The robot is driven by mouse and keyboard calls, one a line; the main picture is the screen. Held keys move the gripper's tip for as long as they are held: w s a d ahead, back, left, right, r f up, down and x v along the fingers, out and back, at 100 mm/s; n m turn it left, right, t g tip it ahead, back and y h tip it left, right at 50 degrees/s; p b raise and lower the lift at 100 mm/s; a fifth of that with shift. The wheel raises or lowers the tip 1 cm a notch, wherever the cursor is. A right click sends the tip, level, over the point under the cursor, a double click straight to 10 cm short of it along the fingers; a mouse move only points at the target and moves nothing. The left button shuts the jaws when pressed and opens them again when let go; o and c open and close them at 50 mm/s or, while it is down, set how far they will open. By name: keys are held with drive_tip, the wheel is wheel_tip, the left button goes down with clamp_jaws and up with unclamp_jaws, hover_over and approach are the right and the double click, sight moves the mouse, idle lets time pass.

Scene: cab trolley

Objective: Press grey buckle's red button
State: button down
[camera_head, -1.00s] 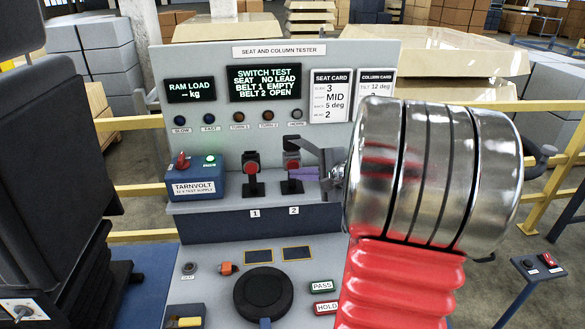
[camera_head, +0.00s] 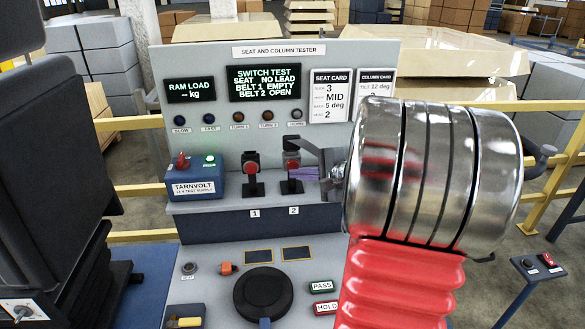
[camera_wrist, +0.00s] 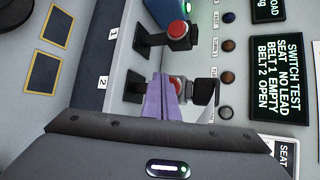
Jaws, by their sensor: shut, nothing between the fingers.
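The tester panel (camera_head: 330,52) stands behind the buckles; its screen (camera_head: 264,82) reads BELT 1 EMPTY, BELT 2 OPEN. A blue Tarnvolt box (camera_head: 196,178) is left of buckle 1. A black round knob (camera_head: 263,292) is on the lower desk. A dark seat-like block stands at far left.

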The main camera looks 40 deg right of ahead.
drive_tip(key=shift+w+d, duration=0.55)
drive_tip(key=shift+w, duration=0.15)
idle(1.4)
drive_tip(key=shift+s+a+r, duration=0.1)
drive_tip(key=shift+s+a, duration=0.45)
drive_tip(key=shift+s, duration=0.2)
idle(0.4)
drive_tip(key=s+a, duration=0.1)
drive_tip(key=s, duration=0.1)
drive_tip(key=s+a, duration=0.1)
drive_tip(key=s, duration=0.1)
drive_tip(key=shift+a, duration=0.4)
drive_tip(key=shift+s, duration=0.1)
idle(0.8)
